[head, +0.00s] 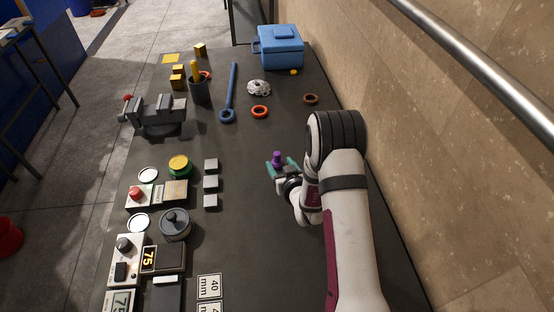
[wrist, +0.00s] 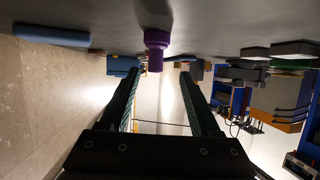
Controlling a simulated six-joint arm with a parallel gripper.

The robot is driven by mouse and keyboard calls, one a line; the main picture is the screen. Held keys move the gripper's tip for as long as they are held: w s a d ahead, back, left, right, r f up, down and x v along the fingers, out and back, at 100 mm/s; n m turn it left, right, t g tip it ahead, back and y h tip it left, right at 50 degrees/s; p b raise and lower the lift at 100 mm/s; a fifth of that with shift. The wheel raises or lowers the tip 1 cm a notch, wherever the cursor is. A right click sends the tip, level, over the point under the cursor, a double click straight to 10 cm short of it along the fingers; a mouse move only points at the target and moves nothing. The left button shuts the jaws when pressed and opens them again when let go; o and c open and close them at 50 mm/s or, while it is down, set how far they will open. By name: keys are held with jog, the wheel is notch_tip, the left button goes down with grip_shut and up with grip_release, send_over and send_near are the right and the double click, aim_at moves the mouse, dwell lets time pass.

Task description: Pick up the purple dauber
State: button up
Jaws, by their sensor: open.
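The purple dauber (head: 277,158) stands upright on the dark table, right of centre in the head view. My gripper (head: 281,165) is low over the table beside it, with its teal fingers open. In the wrist view, which shows the table along the top, the dauber (wrist: 157,40) appears upside down and lined up with the gap between the fingertips (wrist: 159,74). The fingers look clear of it on both sides. I cannot tell how far it sits between them in depth. Nothing is held.
Small grey blocks (head: 210,183) lie left of the dauber. An orange ring (head: 260,112), a white patterned object (head: 259,88) and a brown ring (head: 311,99) lie beyond it. A blue box (head: 278,47) stands at the far end. A stone wall (head: 470,150) borders the right side. The table around the dauber is clear.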

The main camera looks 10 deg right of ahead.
aim_at(278, 157)
jog(key=x, duration=0.6)
jog(key=shift+w+d, duration=0.2)
jog(key=shift+d, duration=0.05)
grip_shut()
